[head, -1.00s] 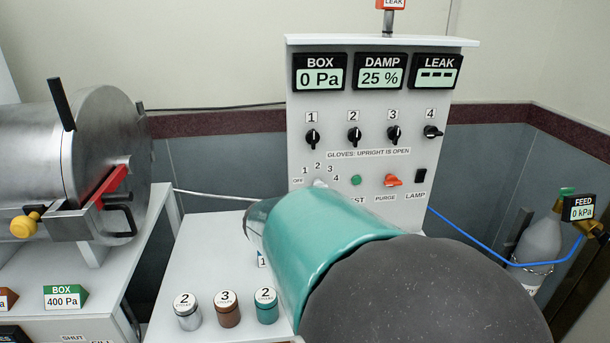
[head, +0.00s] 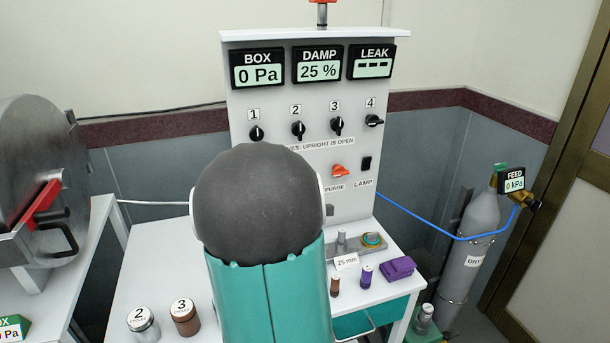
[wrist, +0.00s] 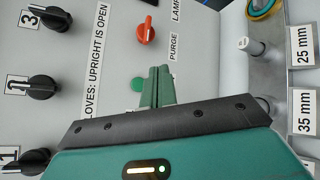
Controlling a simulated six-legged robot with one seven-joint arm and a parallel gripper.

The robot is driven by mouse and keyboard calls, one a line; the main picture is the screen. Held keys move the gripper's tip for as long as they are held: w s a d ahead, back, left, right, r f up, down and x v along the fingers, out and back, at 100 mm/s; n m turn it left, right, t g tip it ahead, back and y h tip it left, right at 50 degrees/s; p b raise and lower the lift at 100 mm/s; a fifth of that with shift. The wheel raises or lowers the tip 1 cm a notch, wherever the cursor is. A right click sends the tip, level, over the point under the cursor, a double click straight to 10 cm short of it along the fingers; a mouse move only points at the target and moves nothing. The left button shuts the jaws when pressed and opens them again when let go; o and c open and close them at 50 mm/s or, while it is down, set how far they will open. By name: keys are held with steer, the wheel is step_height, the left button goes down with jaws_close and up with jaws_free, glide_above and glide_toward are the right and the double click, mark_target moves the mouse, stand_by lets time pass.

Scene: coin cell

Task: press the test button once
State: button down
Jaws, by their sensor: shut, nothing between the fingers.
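The test button is the small green round button (wrist: 137,84) on the grey control panel (head: 252,105). In the wrist view it shows just left of my fingertips, partly beside the finger edge. My gripper (wrist: 159,72) is shut and empty, its green fingers together and pointing at the panel. I cannot tell whether the fingertips touch the panel. In the head view my arm hides the button, its label and my gripper.
The red purge knob (wrist: 145,30) sits close to the button, with the black lamp switch (head: 366,163) beyond. Several black glove knobs (head: 298,129) are above. Pots (head: 184,318) and a purple block (head: 398,267) stand on the bench. A gas cylinder (head: 482,215) stands right.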

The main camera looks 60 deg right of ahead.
steer(key=w+d, duration=0.5)
steer(key=w, duration=0.1)
steer(key=shift+d, duration=0.4)
steer(key=shift+d, duration=0.1)
stand_by(1.7)
steer(key=shift+w+d, duration=0.2)
steer(key=shift+w, duration=0.05)
steer(key=shift+w+d, duration=0.3)
stand_by(0.8)
stand_by(0.4)
steer(key=shift+s+a, duration=0.6)
steer(key=shift+s+a, duration=1.75)
